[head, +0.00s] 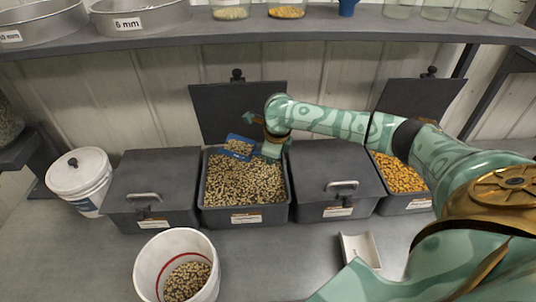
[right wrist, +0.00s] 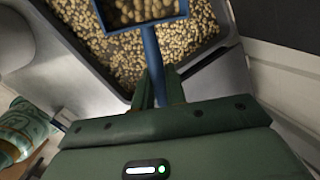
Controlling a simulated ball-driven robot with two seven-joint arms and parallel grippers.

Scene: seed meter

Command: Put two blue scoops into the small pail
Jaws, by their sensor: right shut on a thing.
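My right gripper (head: 262,148) is shut on the handle of the blue scoop (head: 231,153). In the right wrist view the fingers (right wrist: 159,84) close on the blue handle (right wrist: 151,48), and the scoop's bowl holds beige seeds. The scoop is over the back of the open grey bin (head: 206,215) of speckled beige seeds; whether it touches the seeds I cannot tell. The small white pail (head: 147,262), with a red line inside, stands at the front, left of centre, with some seeds on its bottom. My left gripper is not in view.
Lidded grey bins (head: 150,178) (head: 325,178) flank the open bin. Another open bin (head: 403,203) at right holds orange-yellow grain. A lidded white bucket (head: 78,172) stands at left, a small white tray (head: 346,252) at front right. A shelf (head: 250,38) runs above.

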